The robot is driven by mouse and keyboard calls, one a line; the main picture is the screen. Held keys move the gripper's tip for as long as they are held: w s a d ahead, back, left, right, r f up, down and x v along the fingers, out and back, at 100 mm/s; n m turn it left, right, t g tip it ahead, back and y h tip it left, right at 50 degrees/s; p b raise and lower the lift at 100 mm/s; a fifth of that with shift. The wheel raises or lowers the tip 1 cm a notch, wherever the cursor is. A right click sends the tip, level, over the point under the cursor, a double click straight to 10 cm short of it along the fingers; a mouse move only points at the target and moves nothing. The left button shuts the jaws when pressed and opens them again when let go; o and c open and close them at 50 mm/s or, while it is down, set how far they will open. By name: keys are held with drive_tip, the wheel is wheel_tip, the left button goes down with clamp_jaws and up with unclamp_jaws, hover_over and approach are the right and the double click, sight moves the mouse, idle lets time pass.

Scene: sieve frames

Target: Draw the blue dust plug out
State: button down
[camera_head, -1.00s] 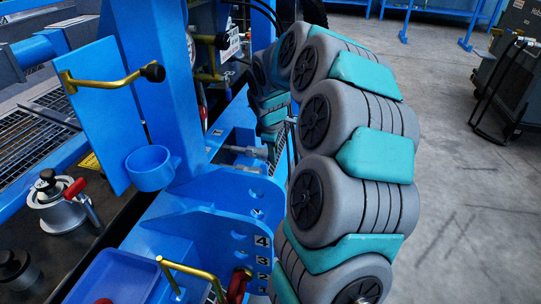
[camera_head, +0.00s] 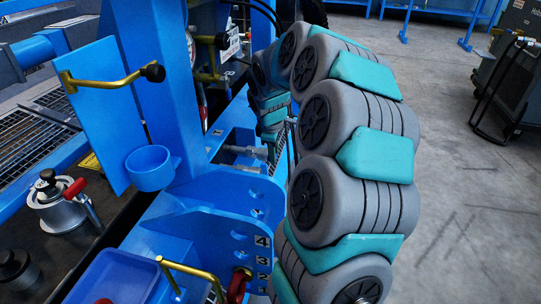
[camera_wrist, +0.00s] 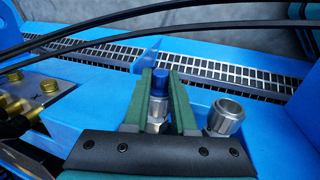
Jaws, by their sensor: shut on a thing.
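In the wrist view the blue dust plug (camera_wrist: 160,84) shows as a short dark blue cylinder at the top of a silver metal fitting (camera_wrist: 156,113). My gripper (camera_wrist: 161,79) has a green finger on each side of the plug and is shut on it. The plug stands roughly in line with the fitting, and I cannot tell whether it is still seated in it. The lower part of the fitting is hidden by my gripper. In the head view my gripper and the plug cannot be made out.
A second, open silver fitting (camera_wrist: 225,117) stands close to the right of my gripper. Black hoses (camera_wrist: 200,22) cross behind, and brass fittings (camera_wrist: 12,104) stand at left. In the head view a blue cup (camera_head: 150,168) and a numbered blue bracket (camera_head: 232,228) lie left of my arm.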

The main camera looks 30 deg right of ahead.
drive_tip(key=shift+s+d, duration=0.1)
drive_tip(key=shift+s, duration=0.05)
drive_tip(key=shift+s+d, duration=1.1)
drive_tip(key=shift+s, duration=0.1)
